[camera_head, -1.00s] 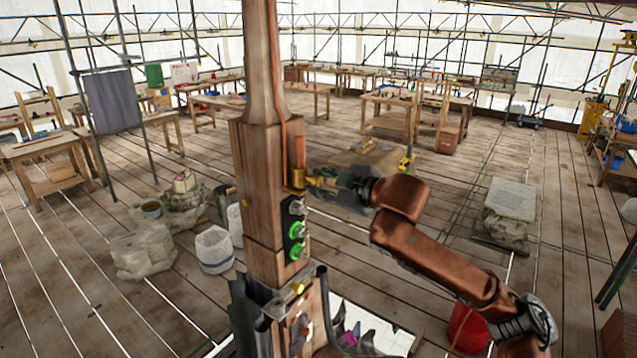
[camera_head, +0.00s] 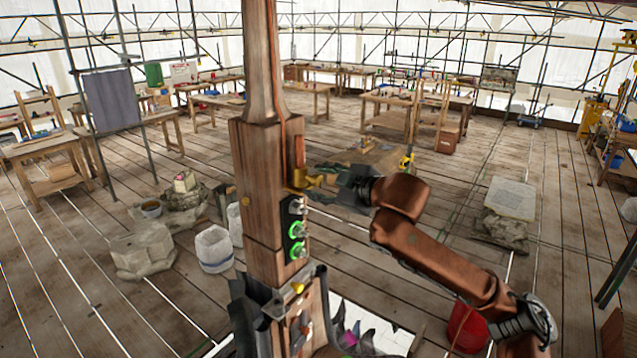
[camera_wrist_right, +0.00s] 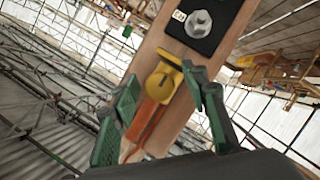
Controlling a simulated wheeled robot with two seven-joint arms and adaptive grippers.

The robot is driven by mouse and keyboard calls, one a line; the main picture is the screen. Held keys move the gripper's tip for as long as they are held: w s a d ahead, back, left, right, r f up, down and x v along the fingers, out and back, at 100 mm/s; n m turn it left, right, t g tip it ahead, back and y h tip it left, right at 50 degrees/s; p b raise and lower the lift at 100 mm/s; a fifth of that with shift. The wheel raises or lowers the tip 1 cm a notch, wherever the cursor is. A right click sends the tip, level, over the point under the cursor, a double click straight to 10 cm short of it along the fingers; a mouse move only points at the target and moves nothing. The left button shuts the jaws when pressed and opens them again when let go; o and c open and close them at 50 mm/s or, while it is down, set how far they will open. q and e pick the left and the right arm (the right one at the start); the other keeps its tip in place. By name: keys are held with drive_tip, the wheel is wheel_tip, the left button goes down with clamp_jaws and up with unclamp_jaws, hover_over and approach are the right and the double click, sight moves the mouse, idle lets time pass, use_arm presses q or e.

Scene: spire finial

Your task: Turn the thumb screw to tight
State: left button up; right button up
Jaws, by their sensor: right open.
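The brass-yellow thumb screw (camera_head: 302,180) sits on the right face of the wooden post (camera_head: 262,170), above a dark panel with green-ringed bolts. In the right wrist view the thumb screw (camera_wrist_right: 166,78) shows its winged head, with an orange-brown strip running from it along the wood. My right gripper (camera_head: 325,183) comes in from the right at the screw's height. Its green-padded fingers (camera_wrist_right: 160,82) are open, one on each side of the screw's head; I cannot tell whether either touches it. My left gripper is not in view.
The black bolt panel (camera_head: 294,230) is just below the screw on the post. A dark bracket (camera_head: 250,310) surrounds the post's lower part. A red bucket (camera_head: 467,325) stands under my right arm. Stone blocks (camera_head: 140,250) and workbenches stand farther off on the plank floor.

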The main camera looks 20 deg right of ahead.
drive_tip(key=v, duration=1.2)
